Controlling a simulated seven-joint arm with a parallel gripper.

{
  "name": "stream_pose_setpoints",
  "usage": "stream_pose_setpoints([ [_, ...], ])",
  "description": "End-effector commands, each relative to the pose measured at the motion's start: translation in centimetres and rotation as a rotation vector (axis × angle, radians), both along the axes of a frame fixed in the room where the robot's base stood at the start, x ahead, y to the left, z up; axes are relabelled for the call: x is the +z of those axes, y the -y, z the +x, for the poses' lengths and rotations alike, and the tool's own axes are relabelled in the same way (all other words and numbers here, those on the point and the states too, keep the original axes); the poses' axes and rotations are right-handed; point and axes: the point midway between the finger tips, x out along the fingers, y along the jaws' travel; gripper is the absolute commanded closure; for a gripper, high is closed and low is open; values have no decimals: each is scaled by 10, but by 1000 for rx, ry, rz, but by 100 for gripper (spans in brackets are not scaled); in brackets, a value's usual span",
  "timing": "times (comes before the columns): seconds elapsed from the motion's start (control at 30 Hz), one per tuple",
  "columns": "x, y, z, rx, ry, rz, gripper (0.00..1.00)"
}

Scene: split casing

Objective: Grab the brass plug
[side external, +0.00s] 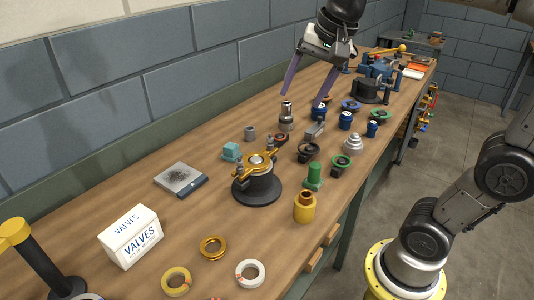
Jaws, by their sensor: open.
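A brass-yellow cylinder with a narrower brown top (304,208) stands upright near the front edge of the bench; it looks like the brass plug, though I cannot be sure. My gripper (301,98) is open, its two long purple-grey fingers spread apart and pointing down. It is well behind the brass cylinder, over the farther part of the bench. A silver cylindrical part (286,115) stands below the fingers. I see nothing held between them.
A round black casing with a brass cross-shaped top (257,185) stands left of the brass cylinder. A green part (314,176) is close behind it. Blue, black and silver fittings crowd the bench (120,195) below my gripper. A white VALVES box (131,237) stands front left.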

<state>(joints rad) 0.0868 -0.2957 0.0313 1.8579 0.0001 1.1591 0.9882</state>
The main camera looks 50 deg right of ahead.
Motion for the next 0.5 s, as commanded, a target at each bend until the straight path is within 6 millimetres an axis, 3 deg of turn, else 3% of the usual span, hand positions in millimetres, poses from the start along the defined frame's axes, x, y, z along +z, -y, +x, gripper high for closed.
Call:
stream_pose_setpoints([
  [0.03,0,8,22,-72,-26,24,28],
  [0.27,-19,45,105,-362,-118,109,28],
  [0.5,-80,94,175,-554,-230,147,28],
])
